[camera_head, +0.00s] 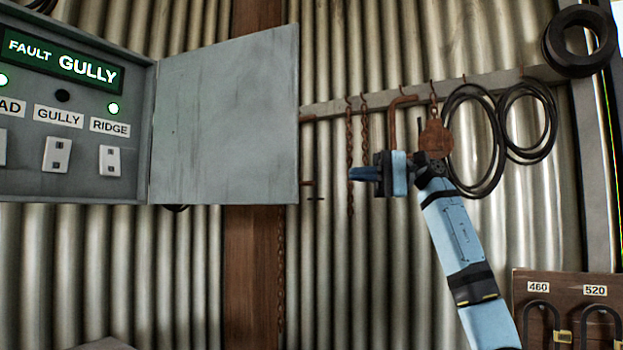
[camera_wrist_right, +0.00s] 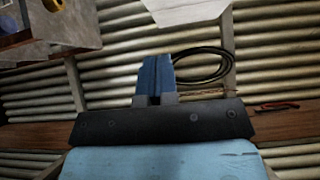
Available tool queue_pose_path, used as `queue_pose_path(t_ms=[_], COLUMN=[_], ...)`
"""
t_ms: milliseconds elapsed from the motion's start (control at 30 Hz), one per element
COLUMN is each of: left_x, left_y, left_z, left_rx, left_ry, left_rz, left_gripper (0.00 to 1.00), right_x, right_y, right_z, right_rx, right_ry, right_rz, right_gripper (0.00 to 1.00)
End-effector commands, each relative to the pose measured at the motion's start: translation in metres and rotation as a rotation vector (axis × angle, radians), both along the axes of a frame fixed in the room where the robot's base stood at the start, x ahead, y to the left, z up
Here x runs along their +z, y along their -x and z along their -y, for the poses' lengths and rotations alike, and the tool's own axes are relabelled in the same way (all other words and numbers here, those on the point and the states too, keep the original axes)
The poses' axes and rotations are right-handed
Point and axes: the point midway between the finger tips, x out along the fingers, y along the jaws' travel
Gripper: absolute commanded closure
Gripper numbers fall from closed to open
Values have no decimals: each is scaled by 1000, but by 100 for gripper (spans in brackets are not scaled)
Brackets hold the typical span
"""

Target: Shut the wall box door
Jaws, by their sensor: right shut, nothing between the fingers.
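The grey wall box (camera_head: 30,180) is at the upper left in the head view, with a "FAULT GULLY" display, lit green lamps and labelled switches. Its grey door (camera_head: 226,120) stands wide open, hinged on the box's right edge and swung out to the right. My right gripper (camera_head: 354,173) is shut and empty. It is to the right of the door's free edge, with a visible gap in the picture, and its fingers point left. In the right wrist view the closed blue fingers (camera_wrist_right: 155,78) show nothing between them. My left gripper is not in view.
A rail (camera_head: 330,106) on the corrugated wall carries rusty chains (camera_head: 364,125), a rusty pulley block (camera_head: 436,138) and black cable coils (camera_head: 475,188). A black ring (camera_head: 579,41) hangs at upper right. A wooden board (camera_head: 565,280) with padlocks is at lower right.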

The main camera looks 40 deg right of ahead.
Motion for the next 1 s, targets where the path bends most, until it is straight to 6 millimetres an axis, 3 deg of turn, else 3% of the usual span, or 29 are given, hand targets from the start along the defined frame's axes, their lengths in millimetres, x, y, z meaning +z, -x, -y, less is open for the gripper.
queue_pose_path(t_ms=[167,600,800,1000], left_x=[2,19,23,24], left_y=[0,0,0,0], left_z=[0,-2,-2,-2], left_rx=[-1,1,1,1], left_ry=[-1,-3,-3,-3], left_rz=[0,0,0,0], left_gripper=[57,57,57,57], right_x=[3,4,2,2], right_y=[-3,-41,-31,-27], right_z=[-8,-89,-116,-125], right_rx=[-3,-1,-3,-4], right_ry=[15,12,13,10], right_rz=[13,11,13,13], right_gripper=[100,100,100,100])
